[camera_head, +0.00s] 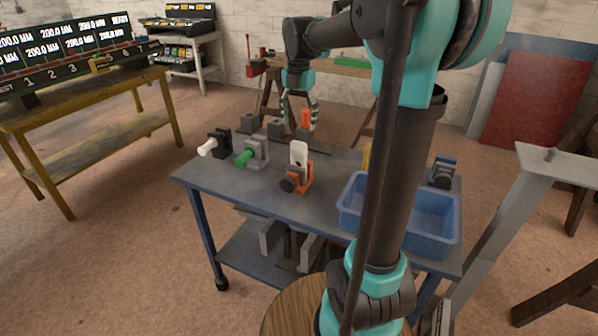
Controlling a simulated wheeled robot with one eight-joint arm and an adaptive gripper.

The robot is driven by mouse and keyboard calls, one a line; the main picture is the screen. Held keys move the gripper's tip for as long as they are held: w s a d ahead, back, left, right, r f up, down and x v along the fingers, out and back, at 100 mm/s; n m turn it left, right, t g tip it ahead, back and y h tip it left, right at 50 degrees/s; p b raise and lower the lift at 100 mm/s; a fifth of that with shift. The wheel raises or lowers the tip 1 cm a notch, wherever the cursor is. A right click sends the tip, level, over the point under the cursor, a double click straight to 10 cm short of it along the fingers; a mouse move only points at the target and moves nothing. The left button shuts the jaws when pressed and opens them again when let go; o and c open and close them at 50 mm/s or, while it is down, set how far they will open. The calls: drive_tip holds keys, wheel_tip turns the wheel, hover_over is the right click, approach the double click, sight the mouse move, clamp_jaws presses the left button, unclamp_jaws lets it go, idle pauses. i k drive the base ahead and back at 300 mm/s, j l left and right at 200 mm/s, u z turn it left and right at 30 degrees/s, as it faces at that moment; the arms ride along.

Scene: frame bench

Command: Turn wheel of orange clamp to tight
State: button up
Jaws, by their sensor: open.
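The orange clamp (304,179) stands on the blue-grey bench (235,190), near its middle. Its dark round wheel (288,185) is at the front left, facing me. A white plate-like piece (299,154) stands upright at the clamp's top. My gripper (299,122) hangs with fingers down and spread, above and behind the clamp, apart from it. A small orange piece (305,118) shows by the right finger; I cannot tell whether it is between the fingers or behind them. How tight the wheel is cannot be seen.
Left of the orange clamp stand a grey clamp with a green handle (244,157) and a black one with a cream handle (208,147). Grey blocks (250,122) are behind them. A blue bin (352,205) is at the right, partly behind my arm. The bench's front left is clear.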

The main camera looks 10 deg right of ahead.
sight(288, 184)
drive_tip(key=k+j, duration=0.1)
drive_tip(key=k, duration=0.35)
drive_tip(key=k+j, duration=0.15)
drive_tip(key=k, duration=0.3)
